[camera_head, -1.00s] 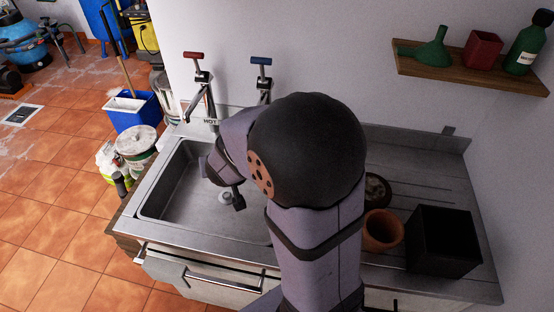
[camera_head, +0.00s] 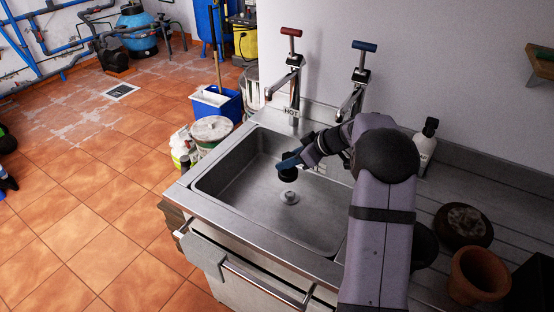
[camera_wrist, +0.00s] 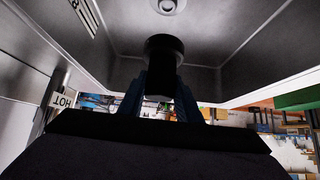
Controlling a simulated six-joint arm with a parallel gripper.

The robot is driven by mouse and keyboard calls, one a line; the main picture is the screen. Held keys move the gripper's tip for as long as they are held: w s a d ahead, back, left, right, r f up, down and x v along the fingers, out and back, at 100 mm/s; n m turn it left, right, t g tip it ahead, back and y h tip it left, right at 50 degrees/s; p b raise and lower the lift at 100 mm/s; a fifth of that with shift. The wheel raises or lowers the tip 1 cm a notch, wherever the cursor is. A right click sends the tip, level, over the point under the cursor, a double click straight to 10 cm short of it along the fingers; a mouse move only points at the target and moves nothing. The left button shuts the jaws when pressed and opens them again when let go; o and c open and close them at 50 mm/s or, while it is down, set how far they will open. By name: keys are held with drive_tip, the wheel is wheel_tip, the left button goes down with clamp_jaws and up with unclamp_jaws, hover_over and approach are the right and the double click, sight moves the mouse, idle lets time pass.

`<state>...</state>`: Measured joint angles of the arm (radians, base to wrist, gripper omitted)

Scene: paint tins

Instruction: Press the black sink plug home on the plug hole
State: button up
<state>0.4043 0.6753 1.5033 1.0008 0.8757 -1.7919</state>
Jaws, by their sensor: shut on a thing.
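The black sink plug (camera_head: 288,174) is held between the blue fingers of my gripper (camera_head: 291,163), inside the sink basin (camera_head: 238,192). In the wrist view the plug (camera_wrist: 164,46) sticks out past the fingertips of my gripper (camera_wrist: 162,82), which is shut on it. The plug hole (camera_head: 290,197) is a pale round fitting in the basin floor, uncovered. In the head view it lies just in front of and below the plug. It shows partly at the top edge of the wrist view (camera_wrist: 168,5), apart from the plug.
A red-handled tap (camera_head: 290,75) and a blue-handled tap (camera_head: 358,80) stand behind the basin. A white bottle (camera_head: 425,145), a brown round thing (camera_head: 463,226) and a terracotta pot (camera_head: 480,275) stand on the right drainer. The basin's left side is clear.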

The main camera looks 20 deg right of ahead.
sight(296, 174)
drive_tip(key=shift+s+d+f, duration=0.2)
drive_tip(key=shift+d+f, duration=0.25)
drive_tip(key=shift+f+b, duration=0.1)
drive_tip(key=shift+b, duration=0.7)
wheel_tip(296, 174, down, 6)
drive_tip(key=b, duration=0.6)
drive_tip(key=shift+r+b, duration=0.25)
drive_tip(key=shift+b, duration=0.05)
drive_tip(key=shift+f, duration=1.55)
idle(1.5)
drive_tip(key=o, duration=1)
drive_tip(key=shift+s, duration=0.1)
